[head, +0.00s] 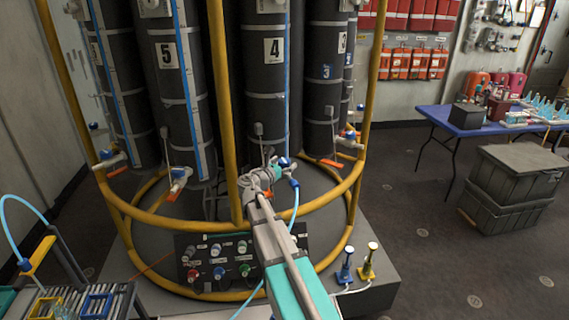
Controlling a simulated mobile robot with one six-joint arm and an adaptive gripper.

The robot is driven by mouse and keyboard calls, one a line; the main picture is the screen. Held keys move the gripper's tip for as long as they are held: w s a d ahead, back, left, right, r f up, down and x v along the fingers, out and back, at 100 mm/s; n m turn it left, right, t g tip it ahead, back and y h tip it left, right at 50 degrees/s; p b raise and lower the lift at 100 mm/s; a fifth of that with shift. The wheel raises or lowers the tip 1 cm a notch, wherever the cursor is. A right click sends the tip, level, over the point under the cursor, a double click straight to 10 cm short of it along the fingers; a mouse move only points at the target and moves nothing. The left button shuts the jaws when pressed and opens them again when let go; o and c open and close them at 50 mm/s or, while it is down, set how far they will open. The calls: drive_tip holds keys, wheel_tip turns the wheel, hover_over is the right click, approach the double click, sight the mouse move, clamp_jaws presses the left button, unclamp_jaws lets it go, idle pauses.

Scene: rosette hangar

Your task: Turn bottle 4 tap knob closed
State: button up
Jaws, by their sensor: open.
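Bottle 4 (266,92) is a tall dark cylinder with a white "4" label, standing upright in the yellow-railed rack. My gripper (272,166) is at the front of its lower part, at the tap height, seen from behind along my arm. The gripper is open; its fingertips are small and partly hidden. A blue rounded part (284,162), which looks like the bottle 4 tap knob, shows right at the gripper's end. The rest of the tap is hidden, and I cannot tell whether the fingers touch the knob or how it is turned.
A yellow rail (160,222) and upright post (222,110) stand close to my arm. Bottle 5 (173,95) is to the left, with its own tap (180,178). A valve panel (216,264) is below. A blue table (455,122) and grey crates (510,185) stand right.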

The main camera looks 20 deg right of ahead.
drive_tip(key=shift+c, duration=0.3)
drive_tip(key=c, duration=1.1)
drive_tip(key=shift+w+m+g, duration=0.1)
drive_tip(key=shift+m+g, duration=0.2)
drive_tip(key=shift+g, duration=0.2)
drive_tip(key=shift+m+g+h, duration=0.4)
drive_tip(key=shift+g, duration=0.1)
drive_tip(key=o, duration=1.2)
drive_tip(key=shift+c, duration=0.2)
drive_tip(key=shift+s+a, duration=0.15)
drive_tip(key=shift+s, duration=0.05)
